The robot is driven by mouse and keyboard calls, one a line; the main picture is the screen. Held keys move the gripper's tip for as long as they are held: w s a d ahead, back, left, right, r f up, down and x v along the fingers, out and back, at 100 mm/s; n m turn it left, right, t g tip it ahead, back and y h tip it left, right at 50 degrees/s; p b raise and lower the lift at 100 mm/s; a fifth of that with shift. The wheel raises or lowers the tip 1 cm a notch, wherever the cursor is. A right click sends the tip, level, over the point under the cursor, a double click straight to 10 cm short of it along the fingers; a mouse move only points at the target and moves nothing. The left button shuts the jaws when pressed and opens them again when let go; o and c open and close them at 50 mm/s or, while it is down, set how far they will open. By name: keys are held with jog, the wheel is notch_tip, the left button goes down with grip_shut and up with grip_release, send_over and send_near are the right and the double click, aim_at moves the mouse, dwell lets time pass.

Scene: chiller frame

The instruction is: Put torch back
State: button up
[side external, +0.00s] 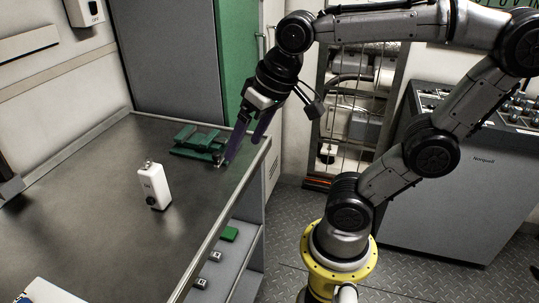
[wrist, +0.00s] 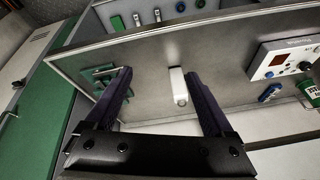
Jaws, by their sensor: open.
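A small white upright box-like object (side external: 153,187) with a dark round knob low on its face stands on the grey bench top. I cannot tell for sure that it is the torch. It also shows in the wrist view (wrist: 177,86), near the right finger's tip. A green slotted holder (side external: 198,142) lies near the bench's far right edge, and in the wrist view (wrist: 99,75) it is partly behind the left finger. My gripper (side external: 224,160), with dark purple fingers, is open and empty over the bench's right edge beside the holder. Its spread fingers show in the wrist view (wrist: 158,75).
A lower shelf holds a green block (side external: 229,234) and small grey-black pieces (side external: 215,256). In the wrist view, a white panel with a red display (wrist: 287,64), blue pieces (wrist: 270,93) and a green canister (wrist: 308,89) stand to the right. A green cabinet (side external: 236,60) stands behind the bench.

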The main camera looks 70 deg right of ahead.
jog(key=s+f+n, duration=0.2)
jog(key=s, duration=0.1)
jog(key=s+f+n+t, duration=0.1)
jog(key=shift+s+d, duration=0.15)
jog(key=shift+s, duration=0.1)
dwell(1.0)
